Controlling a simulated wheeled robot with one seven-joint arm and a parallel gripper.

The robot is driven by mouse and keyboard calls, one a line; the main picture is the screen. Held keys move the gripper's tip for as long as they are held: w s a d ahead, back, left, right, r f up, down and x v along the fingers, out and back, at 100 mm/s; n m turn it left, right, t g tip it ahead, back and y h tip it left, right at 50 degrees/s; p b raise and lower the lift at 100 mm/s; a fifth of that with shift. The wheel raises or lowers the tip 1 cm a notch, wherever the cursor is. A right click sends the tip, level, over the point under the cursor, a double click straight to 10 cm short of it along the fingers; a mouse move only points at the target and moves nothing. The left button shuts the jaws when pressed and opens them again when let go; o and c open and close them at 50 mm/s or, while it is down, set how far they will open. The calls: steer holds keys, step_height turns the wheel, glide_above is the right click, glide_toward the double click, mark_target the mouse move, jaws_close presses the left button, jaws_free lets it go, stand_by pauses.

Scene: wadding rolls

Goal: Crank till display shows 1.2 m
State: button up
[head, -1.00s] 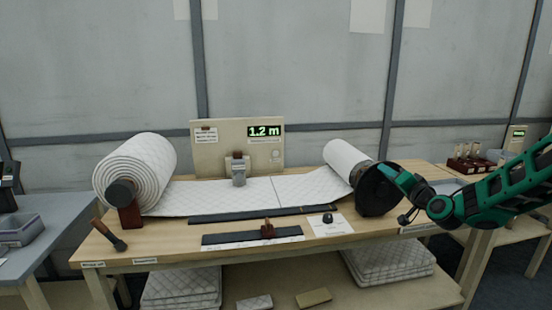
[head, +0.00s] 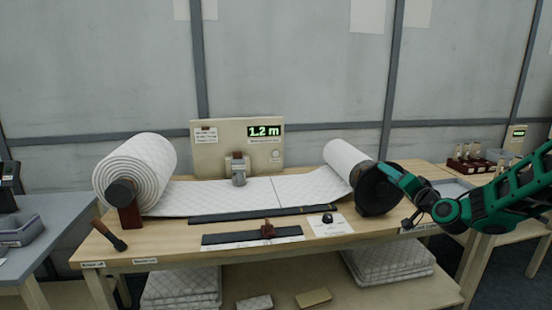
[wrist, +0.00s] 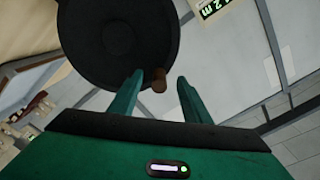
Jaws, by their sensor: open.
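The display (head: 265,131) on the beige back panel reads 1.2 m in green; part of it also shows in the wrist view (wrist: 213,6). The black crank disc (head: 375,190) stands at the right end of the take-up roll (head: 345,160). In the wrist view the disc (wrist: 115,40) fills the top, with a brown crank handle (wrist: 159,80) near its lower right edge. My gripper (wrist: 158,92) is open, one finger on each side of the handle's end, with a gap visible to the right finger. In the head view my gripper (head: 408,190) is at the disc's right side.
A large quilted roll (head: 140,165) stands at the left, its white sheet (head: 230,195) running across the bench to the take-up roll. A brown-handled tool (head: 108,235) lies front left. Dark bars (head: 238,238) lie along the front. Another table (head: 500,190) stands at right.

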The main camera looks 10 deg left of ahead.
steer(key=v, duration=0.8)
stand_by(0.4)
steer(key=shift+s, duration=0.1)
steer(key=s+d+f+n+g+h, duration=0.2)
steer(key=s+f+g, duration=0.2)
steer(key=s, duration=0.4)
steer(key=s+d+f+n+g+h, duration=0.1)
steer(key=s+d+f+n+g, duration=0.15)
steer(key=s+f+g, duration=0.4)
steer(key=s+d+m+g, duration=0.1)
steer(key=s+d+g, duration=0.1)
steer(key=s, duration=0.9)
steer(key=s+d+r+m+g+h, duration=0.1)
steer(key=s+d+m+g, duration=0.1)
steer(key=s, duration=0.9)
steer(key=s+d+m+g+h, duration=0.1)
steer(key=s+d+m+g, duration=0.1)
steer(key=s, duration=0.9)
steer(key=d+g, duration=0.1)
steer(key=d, duration=0.1)
steer(key=shift+s+d+r, duration=0.2)
steer(key=shift+s+d, duration=0.15)
steer(key=shift+s, duration=0.05)
